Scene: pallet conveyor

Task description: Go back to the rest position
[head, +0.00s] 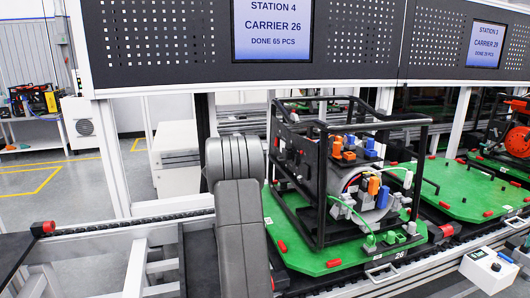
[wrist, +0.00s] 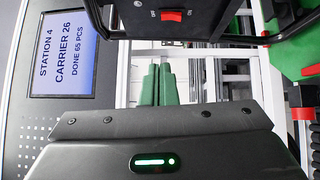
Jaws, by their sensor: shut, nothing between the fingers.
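My gripper (wrist: 158,82) shows in the wrist view as two green fingers side by side, shut with nothing between them. Behind the fingers are white frame bars. In the head view my grey arm stands in front of the left part of the green carrier (head: 312,262), and the gripper itself is hidden. The carrier bears a black tubular frame (head: 322,190) around a machine with orange, blue and green connectors. Part of a black frame with a red switch (wrist: 172,15) shows at the top of the wrist view, apart from the fingers.
A display (head: 272,28) reading "Station 4, Carrier 26" hangs above the conveyor; it also shows in the wrist view (wrist: 62,55). A second green carrier (head: 470,190) stands to the right. A white control box (head: 488,268) sits at the front right. Floor is free at the far left.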

